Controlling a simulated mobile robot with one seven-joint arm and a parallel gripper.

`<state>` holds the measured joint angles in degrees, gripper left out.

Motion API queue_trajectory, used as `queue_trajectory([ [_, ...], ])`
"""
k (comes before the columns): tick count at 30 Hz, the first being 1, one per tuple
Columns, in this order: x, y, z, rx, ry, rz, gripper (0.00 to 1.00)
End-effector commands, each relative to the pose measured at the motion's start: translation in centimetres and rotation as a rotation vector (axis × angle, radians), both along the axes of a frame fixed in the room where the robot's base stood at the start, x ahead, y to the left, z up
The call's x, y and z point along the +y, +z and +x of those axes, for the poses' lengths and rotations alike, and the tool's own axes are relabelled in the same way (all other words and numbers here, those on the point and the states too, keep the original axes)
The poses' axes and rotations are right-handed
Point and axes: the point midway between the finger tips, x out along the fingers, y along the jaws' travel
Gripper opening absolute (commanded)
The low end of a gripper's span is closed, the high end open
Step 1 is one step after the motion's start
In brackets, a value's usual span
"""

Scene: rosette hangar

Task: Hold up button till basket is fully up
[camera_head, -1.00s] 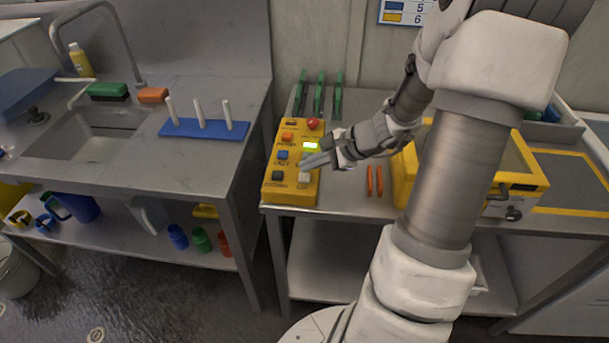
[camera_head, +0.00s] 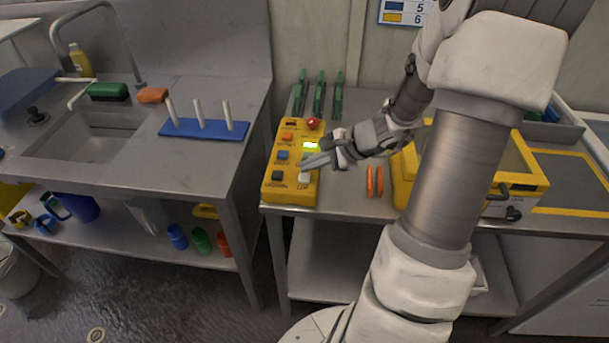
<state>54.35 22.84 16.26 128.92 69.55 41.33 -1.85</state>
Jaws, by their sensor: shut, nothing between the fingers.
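A yellow control box (camera_head: 272,190) lies on the steel bench in the middle of the view. It carries a red knob (camera_head: 313,124), an orange button (camera_head: 287,137), a blue button (camera_head: 282,155), a dark button (camera_head: 278,175), a white button (camera_head: 304,177) and a lit yellow-green display (camera_head: 310,145). The labels are too small to read surely. My gripper (camera_head: 306,162) is shut and empty, its tips at the right side of the box between display and white button. The fingers hide the part under them; I cannot tell whether they touch a button. No basket is clearly recognisable.
Right of the box lie two orange sticks (camera_head: 375,181) and a yellow-framed machine (camera_head: 402,177), partly behind my arm. Green tools (camera_head: 320,95) stand behind. A sink (camera_head: 85,140) and a blue peg board (camera_head: 185,128) are on the left bench, across a gap.

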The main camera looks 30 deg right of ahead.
Motion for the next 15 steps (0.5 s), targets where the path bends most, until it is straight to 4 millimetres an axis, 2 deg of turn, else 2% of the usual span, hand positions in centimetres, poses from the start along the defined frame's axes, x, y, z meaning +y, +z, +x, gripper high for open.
queue_trajectory([
  [15, 0.03, -0.85, 0.01, 0.000, 0.001, -0.001, 0.00],
])
